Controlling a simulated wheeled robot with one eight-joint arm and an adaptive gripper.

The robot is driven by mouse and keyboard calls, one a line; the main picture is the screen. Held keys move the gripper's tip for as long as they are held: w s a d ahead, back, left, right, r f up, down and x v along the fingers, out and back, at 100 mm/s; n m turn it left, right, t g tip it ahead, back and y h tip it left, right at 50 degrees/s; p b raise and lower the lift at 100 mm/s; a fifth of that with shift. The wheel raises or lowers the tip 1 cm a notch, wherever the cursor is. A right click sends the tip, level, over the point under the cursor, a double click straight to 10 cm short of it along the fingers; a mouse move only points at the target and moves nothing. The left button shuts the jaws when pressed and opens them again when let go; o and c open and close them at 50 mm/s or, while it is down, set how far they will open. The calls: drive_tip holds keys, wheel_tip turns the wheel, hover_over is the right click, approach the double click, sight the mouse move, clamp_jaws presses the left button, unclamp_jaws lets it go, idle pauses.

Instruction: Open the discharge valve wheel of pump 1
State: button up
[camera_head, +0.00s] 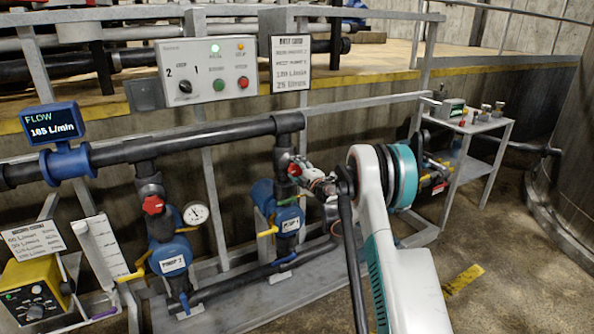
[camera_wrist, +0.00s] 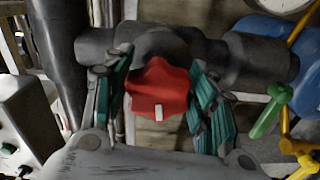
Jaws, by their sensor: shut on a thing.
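The red discharge valve wheel (camera_head: 294,170) of pump 1 sits on the dark pipe above the blue pump 1 (camera_head: 288,220), the right-hand pump. My gripper (camera_head: 306,177) reaches it from the right and partly covers it. In the wrist view the red wheel (camera_wrist: 158,88) lies between the two teal-padded fingers of my gripper (camera_wrist: 160,80), one on each side, shut on it. A small white mark shows on the wheel's lower edge. The pipe fitting behind it is grey.
Pump 2 (camera_head: 171,258) stands left with its own red wheel (camera_head: 153,205) and a gauge (camera_head: 195,214). A control panel (camera_head: 208,70) hangs above. A small side table (camera_head: 466,125) stands right. A green-handled lever (camera_wrist: 268,115) is close by.

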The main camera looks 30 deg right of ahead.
drive_tip(key=n, duration=0.4)
drive_tip(key=shift+r+n, duration=0.1)
drive_tip(key=shift+n, duration=0.2)
drive_tip(key=n, duration=0.3)
drive_tip(key=shift+a+r+n, duration=0.1)
drive_tip(key=shift+n, duration=0.3)
drive_tip(key=n, duration=0.4)
drive_tip(key=shift+a, duration=0.1)
drive_tip(key=n, duration=0.5)
drive_tip(key=shift+a+r, duration=0.1)
drive_tip(key=n, duration=0.4)
drive_tip(key=shift+a+n, duration=0.1)
drive_tip(key=shift+n, duration=0.2)
drive_tip(key=n, duration=0.4)
drive_tip(key=shift+a, duration=0.1)
drive_tip(key=n, duration=0.4)
drive_tip(key=shift+n, duration=0.4)
drive_tip(key=shift+a+f+n, duration=0.1)
drive_tip(key=shift+f+n, duration=0.05)
drive_tip(key=shift+n, duration=0.75)
drive_tip(key=shift+f+n, duration=0.1)
drive_tip(key=shift+n, duration=0.8)
